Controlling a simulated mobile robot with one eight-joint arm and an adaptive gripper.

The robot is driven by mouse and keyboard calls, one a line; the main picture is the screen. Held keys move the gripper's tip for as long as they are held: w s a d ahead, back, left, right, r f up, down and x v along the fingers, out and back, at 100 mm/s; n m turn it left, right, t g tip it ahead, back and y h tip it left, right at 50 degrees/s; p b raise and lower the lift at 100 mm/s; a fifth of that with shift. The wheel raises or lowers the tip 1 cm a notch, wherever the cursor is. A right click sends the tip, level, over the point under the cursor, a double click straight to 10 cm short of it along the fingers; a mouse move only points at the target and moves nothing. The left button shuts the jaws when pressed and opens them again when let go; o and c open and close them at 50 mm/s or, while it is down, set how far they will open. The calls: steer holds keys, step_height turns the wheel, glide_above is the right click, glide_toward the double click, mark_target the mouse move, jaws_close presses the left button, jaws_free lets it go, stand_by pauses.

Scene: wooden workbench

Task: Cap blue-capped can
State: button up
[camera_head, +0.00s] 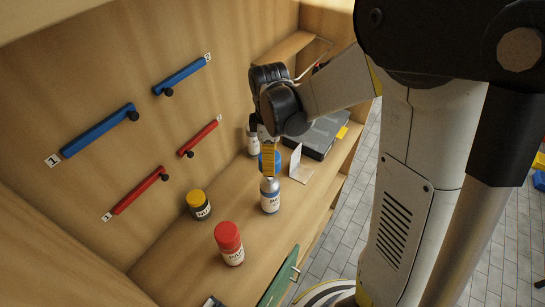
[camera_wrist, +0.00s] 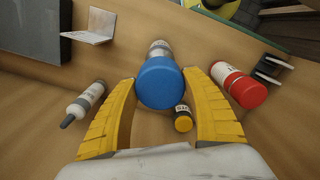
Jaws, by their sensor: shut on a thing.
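The can (camera_head: 270,198) stands upright on the bench, silver with a white and blue label. In the wrist view its grey body (camera_wrist: 159,47) shows behind the cap. The blue cap (camera_head: 277,160) is between the yellow fingers of my gripper (camera_head: 269,158), above the can's silver top. In the wrist view the blue cap (camera_wrist: 160,82) sits between the two fingertips of my gripper (camera_wrist: 162,92), which is shut on it. The fingers partly hide the cap in the head view. I cannot tell whether the cap touches the can.
A yellow-capped dark jar (camera_head: 199,205) and a red-capped jar (camera_head: 229,243) stand nearby. A white bottle (camera_head: 253,142), a white bracket (camera_head: 299,165) and a dark case (camera_head: 325,133) are behind. Blue (camera_head: 97,130) and red (camera_head: 140,190) handles project from the left wall.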

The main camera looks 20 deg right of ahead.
mark_target(270, 180)
steer(key=shift+f+b, duration=2.8)
steer(key=shift+f, duration=0.95)
steer(key=shift+f+b, duration=0.25)
steer(key=shift+b, duration=0.25)
steer(key=o, duration=1.2)
steer(key=shift+o, duration=0.2)
steer(key=shift+r, duration=0.1)
steer(key=shift+r+p, duration=2.45)
steer(key=shift+r, duration=1)
